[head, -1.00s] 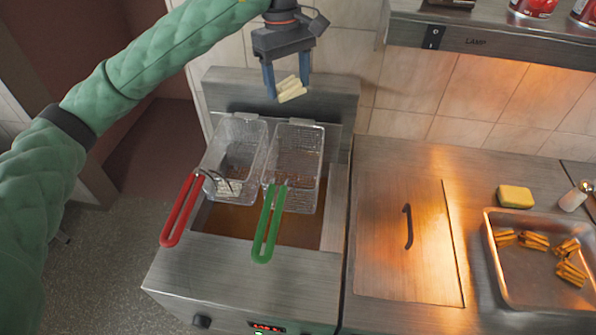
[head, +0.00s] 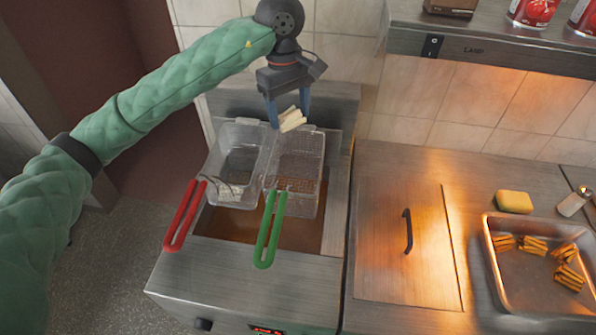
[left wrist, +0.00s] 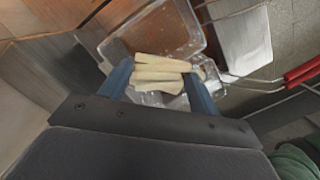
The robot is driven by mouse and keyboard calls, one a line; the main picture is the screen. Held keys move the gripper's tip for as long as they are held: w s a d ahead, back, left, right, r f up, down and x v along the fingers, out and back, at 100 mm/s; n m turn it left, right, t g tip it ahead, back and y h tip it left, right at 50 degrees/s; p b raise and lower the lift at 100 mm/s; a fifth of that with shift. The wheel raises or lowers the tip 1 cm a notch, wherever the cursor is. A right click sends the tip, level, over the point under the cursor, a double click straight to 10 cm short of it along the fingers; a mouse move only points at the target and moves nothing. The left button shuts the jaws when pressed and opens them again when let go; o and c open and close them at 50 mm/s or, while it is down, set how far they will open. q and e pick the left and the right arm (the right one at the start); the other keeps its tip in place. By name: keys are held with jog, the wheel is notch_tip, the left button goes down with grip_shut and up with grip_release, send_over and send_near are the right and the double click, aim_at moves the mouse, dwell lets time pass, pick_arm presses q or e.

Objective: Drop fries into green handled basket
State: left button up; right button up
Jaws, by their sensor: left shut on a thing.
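My left gripper (head: 289,110) is shut on a small bundle of pale fries (head: 292,120). It holds them above the back edge of the fryer baskets. The fries also show between the blue fingers in the left wrist view (left wrist: 158,73). The green handled basket (head: 297,150) is the right one of two wire baskets, and its green handle (head: 270,230) points toward the front. The fries are above its back end, apart from it. Its inside looks empty from here. My right gripper is in neither view.
The red handled basket (head: 238,165) stands just left of the green one, with its red handle (head: 185,215) at the front. Dark oil (head: 262,230) fills the fryer. A metal lid (head: 400,250) and a tray of browned fries (head: 510,275) are at right. A lamp shelf (head: 490,45) hangs above.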

pick_arm(q)
jog(key=o, duration=1.1)
jog(key=shift+c, duration=0.2)
